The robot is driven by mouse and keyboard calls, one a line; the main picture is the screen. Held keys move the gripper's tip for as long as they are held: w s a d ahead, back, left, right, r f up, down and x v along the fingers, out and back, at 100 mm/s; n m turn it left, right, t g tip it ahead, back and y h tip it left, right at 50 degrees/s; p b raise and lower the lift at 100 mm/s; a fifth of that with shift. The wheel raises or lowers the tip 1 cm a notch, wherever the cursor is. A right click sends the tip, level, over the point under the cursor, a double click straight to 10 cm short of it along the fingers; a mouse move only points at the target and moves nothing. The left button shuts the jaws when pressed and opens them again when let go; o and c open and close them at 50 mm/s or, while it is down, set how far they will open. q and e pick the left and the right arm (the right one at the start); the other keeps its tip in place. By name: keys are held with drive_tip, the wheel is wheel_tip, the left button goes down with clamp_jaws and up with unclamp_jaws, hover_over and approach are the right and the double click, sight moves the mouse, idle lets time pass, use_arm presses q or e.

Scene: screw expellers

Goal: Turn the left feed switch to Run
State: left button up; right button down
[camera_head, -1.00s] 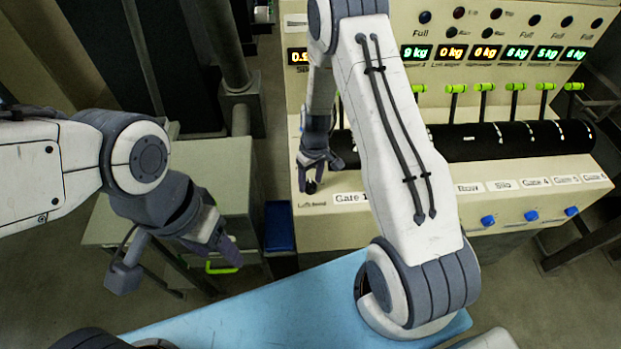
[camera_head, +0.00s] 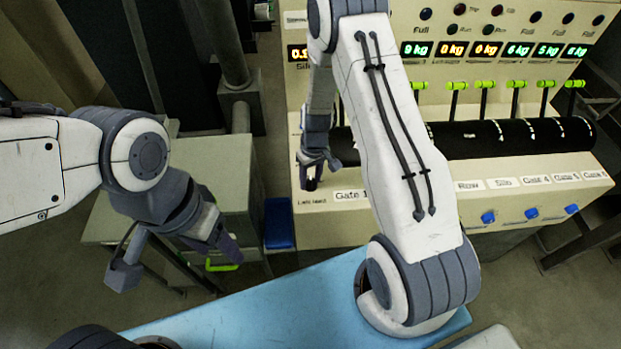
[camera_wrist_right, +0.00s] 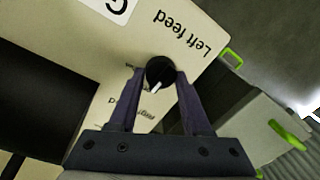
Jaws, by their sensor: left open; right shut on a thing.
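The left feed switch (camera_wrist_right: 160,72) is a round black knob with a white pointer mark, on the beige panel under the upside-down label "Left feed" (camera_wrist_right: 192,35). The pointer slants to the lower left in the right wrist view. My right gripper (camera_wrist_right: 162,80) is shut on the knob, one finger on each side. Smaller lettering left of the knob is partly hidden and unreadable. In the head view my right gripper (camera_head: 312,172) is at the panel's left front corner, largely covering the knob. My left gripper (camera_head: 175,258) is open and empty, well left of the panel.
The beige console (camera_head: 470,195) carries lit displays, green-tipped levers (camera_head: 516,84) and several blue knobs (camera_head: 531,214). A black roller (camera_head: 470,140) runs across it. My right arm covers part of its middle. A grey-green cabinet (camera_head: 215,170) stands left; a blue surface (camera_head: 270,310) lies in front.

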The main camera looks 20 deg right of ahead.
sight(315, 183)
drive_tip(key=m, duration=0.2)
drive_tip(key=shift+m, duration=0.3)
drive_tip(key=m, duration=0.2)
drive_tip(key=shift+d+m, duration=0.1)
drive_tip(key=shift+m, duration=0.2)
drive_tip(key=m, duration=0.2)
drive_tip(key=shift+r+m+t, duration=0.1)
drive_tip(key=shift+m+t, duration=0.2)
drive_tip(key=shift+s+m+p, duration=0.1)
drive_tip(key=shift+m+p, duration=0.4)
drive_tip(key=shift+m, duration=1)
drive_tip(key=c, duration=0.6)
unclamp_jaws()
drive_tip(key=r, duration=0.7)
drive_tip(key=r+b, duration=0.1)
drive_tip(key=r, duration=0.2)
drive_tip(key=shift+s+d+r, duration=0.2)
drive_tip(key=shift+s+d, duration=0.1)
drive_tip(key=shift+d, duration=0.05)
